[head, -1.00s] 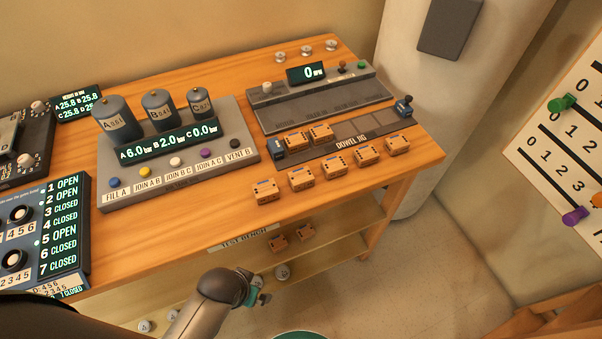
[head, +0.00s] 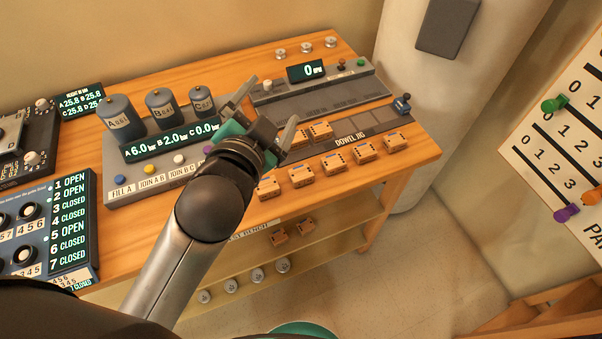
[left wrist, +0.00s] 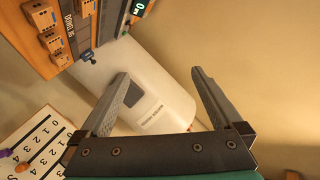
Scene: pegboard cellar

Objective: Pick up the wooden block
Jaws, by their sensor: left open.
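Several orange-brown wooden blocks stand in a row along the bench's front edge, among them a left end block (head: 268,187), a middle block (head: 334,164) and a right end block (head: 395,142). More blocks (head: 320,131) sit in the dark dowel jig (head: 368,127), and two lie on the lower shelf (head: 278,236). Which block is meant cannot be told. My left gripper (head: 264,112) is open and empty above the bench, left of the jig blocks, hiding the jig's left end. In the left wrist view, its open fingers (left wrist: 160,75) have no block between them; blocks (left wrist: 50,41) show at upper left.
A panel with three tanks (head: 160,110) stands left of the gripper. A grey console with a display (head: 306,72) stands behind the jig. A white cylinder (left wrist: 165,105) shows beyond the fingers in the wrist view. Floor is clear to the bench's right.

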